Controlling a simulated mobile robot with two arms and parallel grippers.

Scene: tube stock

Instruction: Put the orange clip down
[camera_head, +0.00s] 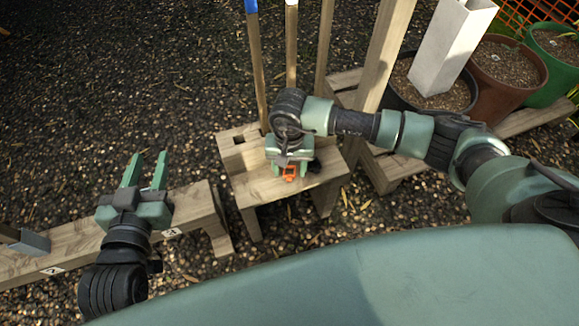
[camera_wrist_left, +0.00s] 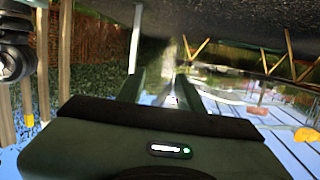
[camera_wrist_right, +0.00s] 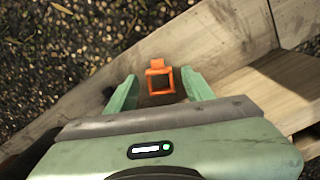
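The orange clip (camera_head: 289,174) is at the top of the small wooden bench (camera_head: 245,187), just below my right gripper (camera_head: 289,164). In the right wrist view the clip (camera_wrist_right: 160,80) shows as a square orange frame with a small tab. It sits between the two green fingers of my right gripper (camera_wrist_right: 160,90), with a visible gap on each side. The fingers are apart and appear not to touch it. My left gripper (camera_head: 146,170) is open and empty, above the low plank at the left, its fingers pointing away.
Wooden posts, one blue-tipped (camera_head: 251,8), rise behind the bench. A white square tube (camera_head: 450,45) stands in a dark pot at the right, beside brown and green pots (camera_head: 553,85). A numbered low plank (camera_head: 195,203) runs at the left. Gravel ground at upper left is clear.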

